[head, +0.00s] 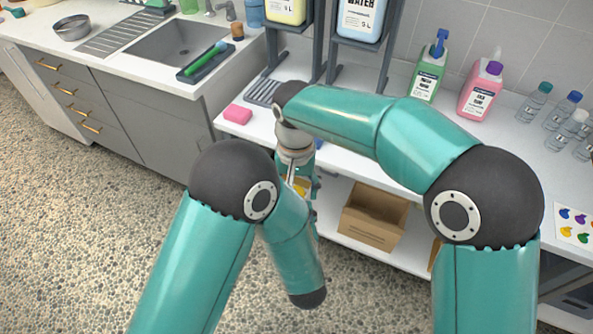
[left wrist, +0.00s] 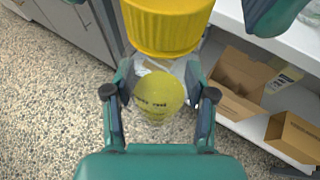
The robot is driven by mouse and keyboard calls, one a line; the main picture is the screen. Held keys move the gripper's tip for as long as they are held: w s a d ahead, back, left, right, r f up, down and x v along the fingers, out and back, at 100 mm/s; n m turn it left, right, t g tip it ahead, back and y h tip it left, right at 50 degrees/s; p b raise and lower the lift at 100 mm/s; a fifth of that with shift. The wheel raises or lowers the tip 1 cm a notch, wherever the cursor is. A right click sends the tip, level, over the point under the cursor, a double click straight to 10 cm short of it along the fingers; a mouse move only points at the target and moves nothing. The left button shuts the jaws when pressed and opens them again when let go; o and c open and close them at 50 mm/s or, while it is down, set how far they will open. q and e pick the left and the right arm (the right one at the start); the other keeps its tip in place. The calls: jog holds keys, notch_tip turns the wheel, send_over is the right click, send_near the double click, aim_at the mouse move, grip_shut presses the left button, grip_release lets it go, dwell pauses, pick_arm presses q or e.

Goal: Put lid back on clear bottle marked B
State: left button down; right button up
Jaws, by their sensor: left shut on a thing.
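In the head view, my right gripper (head: 302,182) points down at the centre, with a bit of yellow there; my arms mostly hide both grippers.
An open cardboard box (head: 372,215) stands on the shelf under the white counter. A pink sponge (head: 238,114) lies near the counter edge. A green pump bottle (head: 429,72), a pink bottle (head: 481,88) and several small clear bottles stand at right. A sink (head: 180,48) is at left.

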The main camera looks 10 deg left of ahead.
notch_tip(320, 180, up, 11)
jog(key=shift+r, duration=0.15)
dwell(0.6)
jog(key=w+d+f+y, duration=0.1)
jog(key=d+f, duration=0.2)
jog(key=f, duration=0.5)
jog(key=w+d+f+m, duration=0.1)
jog(key=d+f, duration=0.2)
jog(key=f, duration=0.5)
jog(key=w+d+f+y, duration=0.1)
jog(key=w+d+f, duration=0.15)
jog(key=f, duration=0.55)
jog(key=s+d+f+y, duration=0.1)
jog(key=s+d+f, duration=0.3)
jog(key=s+f, duration=0.3)
jog(key=s+d+f+m+y, duration=0.1)
jog(key=s+d+f, duration=0.3)
jog(key=s+f, duration=0.4)
jog(key=s, duration=0.7)
jog(key=shift+d+t, duration=0.15)
jog(key=shift+t, duration=0.15)
